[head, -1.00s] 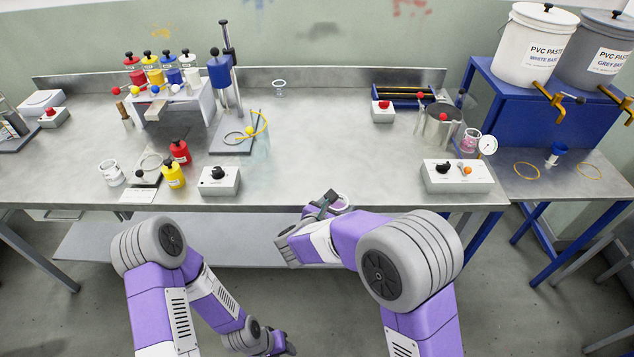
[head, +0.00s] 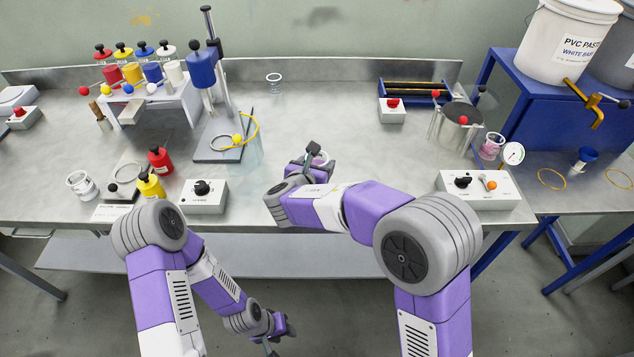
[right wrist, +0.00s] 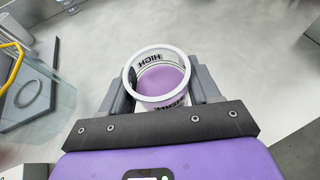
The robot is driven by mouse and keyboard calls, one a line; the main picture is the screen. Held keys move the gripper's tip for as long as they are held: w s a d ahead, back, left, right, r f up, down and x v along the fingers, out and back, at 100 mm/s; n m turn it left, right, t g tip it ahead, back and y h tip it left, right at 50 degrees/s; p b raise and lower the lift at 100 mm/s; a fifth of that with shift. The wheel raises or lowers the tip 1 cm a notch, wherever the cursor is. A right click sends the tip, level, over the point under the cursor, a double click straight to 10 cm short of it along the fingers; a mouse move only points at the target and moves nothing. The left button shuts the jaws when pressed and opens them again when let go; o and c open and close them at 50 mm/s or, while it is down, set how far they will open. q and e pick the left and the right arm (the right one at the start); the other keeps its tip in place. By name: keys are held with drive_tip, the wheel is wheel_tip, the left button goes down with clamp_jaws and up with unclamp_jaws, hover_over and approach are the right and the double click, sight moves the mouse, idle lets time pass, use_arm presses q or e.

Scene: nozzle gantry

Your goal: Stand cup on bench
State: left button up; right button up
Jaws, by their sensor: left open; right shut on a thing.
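A clear cup with a white rim (right wrist: 157,52) is between the fingers of my right gripper (right wrist: 160,92) in the right wrist view. Purple stuff shows inside it, and the word HIGH is on its wall. In the head view the cup (head: 316,158) is mostly hidden by my right gripper (head: 312,156). That gripper is shut on the cup over the front middle of the steel bench (head: 330,110). I cannot tell whether the cup touches the bench. My left gripper (head: 276,343) is open and low, in front of the bench near the bottom edge.
A grey control box (head: 204,196) stands left of my right gripper, and another box (head: 480,188) stands to the right. A stand with a yellow ring (head: 222,141) is behind on the left. An empty cup (head: 274,83) stands farther back. The bench middle is clear.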

wheel_tip(320, 180, down, 6)
drive_tip(key=shift+w+f+b, duration=0.1)
drive_tip(key=shift+b, duration=0.9)
drive_tip(key=o, duration=1.1)
